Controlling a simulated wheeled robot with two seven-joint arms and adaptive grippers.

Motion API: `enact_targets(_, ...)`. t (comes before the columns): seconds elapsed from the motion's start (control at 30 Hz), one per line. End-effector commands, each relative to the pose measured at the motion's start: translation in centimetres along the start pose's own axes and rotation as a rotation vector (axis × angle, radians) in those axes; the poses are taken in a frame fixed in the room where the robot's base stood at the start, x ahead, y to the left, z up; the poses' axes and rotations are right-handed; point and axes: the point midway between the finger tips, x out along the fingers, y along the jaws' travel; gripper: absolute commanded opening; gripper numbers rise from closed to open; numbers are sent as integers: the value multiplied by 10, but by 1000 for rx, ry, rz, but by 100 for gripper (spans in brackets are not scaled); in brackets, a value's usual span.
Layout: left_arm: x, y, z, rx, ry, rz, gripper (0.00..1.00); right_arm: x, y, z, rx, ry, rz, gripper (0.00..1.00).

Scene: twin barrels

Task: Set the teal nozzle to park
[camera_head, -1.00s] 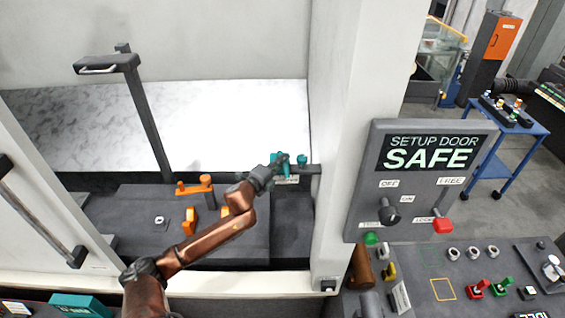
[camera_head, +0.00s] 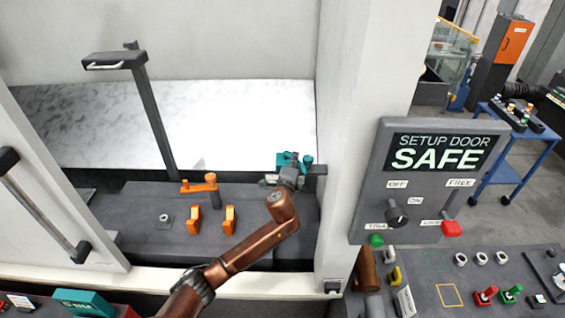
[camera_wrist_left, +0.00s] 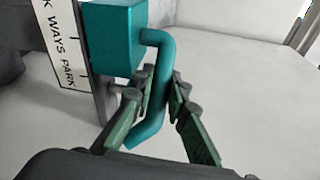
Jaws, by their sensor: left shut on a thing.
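The teal nozzle (camera_head: 306,161) sits on a bracket at the right side of the machine opening. In the left wrist view its teal block (camera_wrist_left: 113,38) is beside a white label (camera_wrist_left: 66,40) reading "WAYS" and "PARK", and its bent tube (camera_wrist_left: 158,100) hangs downward. My left gripper (camera_head: 290,172) is at the nozzle and hides part of it. In the left wrist view its green-padded fingers (camera_wrist_left: 165,95) stand on both sides of the tube, shut on it. My right gripper is not in view.
An orange lever (camera_head: 203,186) and two orange clamps (camera_head: 195,220) stand on the dark bed left of my arm. The white door pillar (camera_head: 352,140) and the SAFE panel (camera_head: 432,160) are close on the right. A teal box (camera_head: 82,303) is at lower left.

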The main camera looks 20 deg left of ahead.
Motion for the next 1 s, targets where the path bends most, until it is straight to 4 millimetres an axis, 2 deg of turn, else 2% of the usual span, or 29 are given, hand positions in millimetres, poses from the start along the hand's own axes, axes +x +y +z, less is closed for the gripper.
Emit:
enact_targets(0.33, 6, 3, -7, -14, -113, 23, 0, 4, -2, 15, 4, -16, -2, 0)
enact_targets(0.77, 6, 2, -5, -18, -124, 23, 0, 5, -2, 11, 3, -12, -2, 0)
enact_targets(0.8, 6, 2, -5, -18, -124, 22, 15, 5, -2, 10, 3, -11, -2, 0)
enact_targets(0.9, 6, 1, -4, -18, -124, 22, 22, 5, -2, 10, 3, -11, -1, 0)
enact_targets(1.0, 6, 1, -4, -18, -125, 21, 22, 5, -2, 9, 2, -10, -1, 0)
